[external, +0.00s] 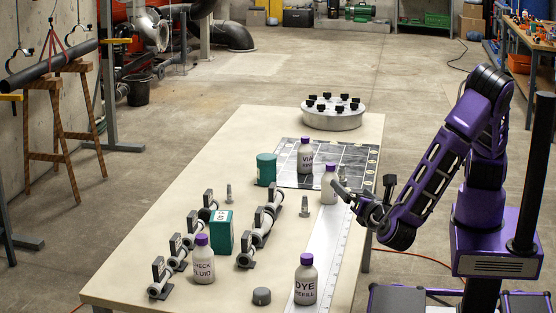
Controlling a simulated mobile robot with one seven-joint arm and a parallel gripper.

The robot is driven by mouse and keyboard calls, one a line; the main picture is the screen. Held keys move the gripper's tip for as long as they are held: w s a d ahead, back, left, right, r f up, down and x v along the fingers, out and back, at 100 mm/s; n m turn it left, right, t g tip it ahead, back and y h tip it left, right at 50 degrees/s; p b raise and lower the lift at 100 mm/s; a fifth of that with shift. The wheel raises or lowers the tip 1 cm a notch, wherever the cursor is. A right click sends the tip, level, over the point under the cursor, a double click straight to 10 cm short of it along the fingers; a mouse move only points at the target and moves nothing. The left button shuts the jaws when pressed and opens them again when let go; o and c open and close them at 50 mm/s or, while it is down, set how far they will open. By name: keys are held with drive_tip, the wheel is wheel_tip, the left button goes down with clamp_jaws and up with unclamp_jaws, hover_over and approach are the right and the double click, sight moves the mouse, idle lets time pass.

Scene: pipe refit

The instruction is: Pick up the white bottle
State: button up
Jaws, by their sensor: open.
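Several white bottles with purple caps stand upright on the long table. One (305,158) stands on the dark gridded mat. A second bottle (328,185) stands at the mat's near edge, just left of my gripper. Two larger ones are nearer the camera: one lettered "CHECK FLUID" (203,265) at the left and one lettered "DYE REFILL" (305,282) at the right. My gripper (363,188) is open and empty at the table's right side, one finger close to the second bottle. Whether they touch I cannot tell.
Grey pipe fittings on stands (255,238) and a green box (221,232) fill the table's middle left. A teal canister (266,170) stands by the gridded mat (358,160). A round flanged lid (332,116) is at the far end. A long white ruler (325,250) lies at the right.

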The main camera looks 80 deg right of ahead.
drive_tip(key=s+a+f+n+t+y, duration=0.3)
drive_tip(key=a+f+n+t+y, duration=0.25)
drive_tip(key=f+n+y, duration=0.25)
drive_tip(key=s+a+f+n+t+y, duration=0.2)
drive_tip(key=a+f+n+t+y, duration=0.2)
drive_tip(key=a+f+n+y, duration=0.4)
drive_tip(key=shift+n+h, duration=0.3)
drive_tip(key=shift+n, duration=0.1)
drive_tip(key=w, duration=1.1)
drive_tip(key=w+d, duration=0.1)
drive_tip(key=w, duration=0.5)
drive_tip(key=shift+d+p, duration=0.1)
drive_tip(key=shift+p, duration=0.3)
drive_tip(key=shift+s+r, duration=0.1)
clamp_jaws()
drive_tip(key=shift+r, duration=0.1)
wheel_tip(320, 180, up, 10)
drive_tip(key=p, duration=0.1)
